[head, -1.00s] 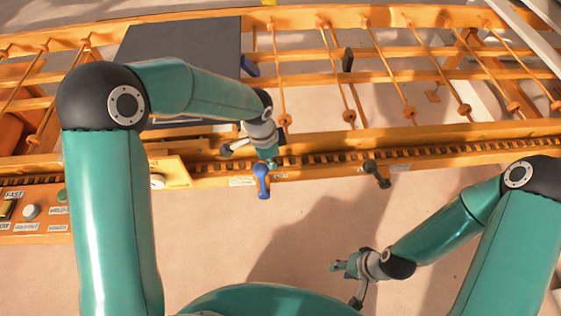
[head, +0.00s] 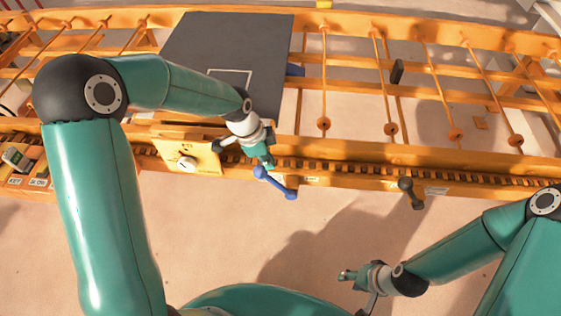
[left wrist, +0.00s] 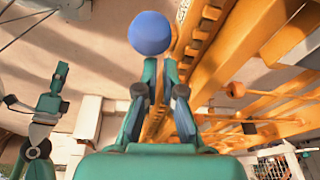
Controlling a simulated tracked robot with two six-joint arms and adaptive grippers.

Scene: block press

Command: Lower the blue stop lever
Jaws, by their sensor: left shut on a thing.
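The blue stop lever (head: 276,184) is at the front edge of the orange rail in the head view. It slants from its upper-left end down to the right. My left gripper (head: 265,164) is shut on the lever at its upper-left end. In the left wrist view the lever's round blue end (left wrist: 151,34) shows just past the fingertips of my left gripper (left wrist: 161,78); it hides the rest of the lever. My right gripper (head: 345,276) is over the floor, well away from the lever; its fingers are too small to judge.
A dark lever (head: 410,193) hangs on the same rail to the right. A yellow box with a white dial (head: 187,163) is left of my left gripper. A dark grey plate (head: 225,50) lies behind, beside orange rollers. The floor in front is clear.

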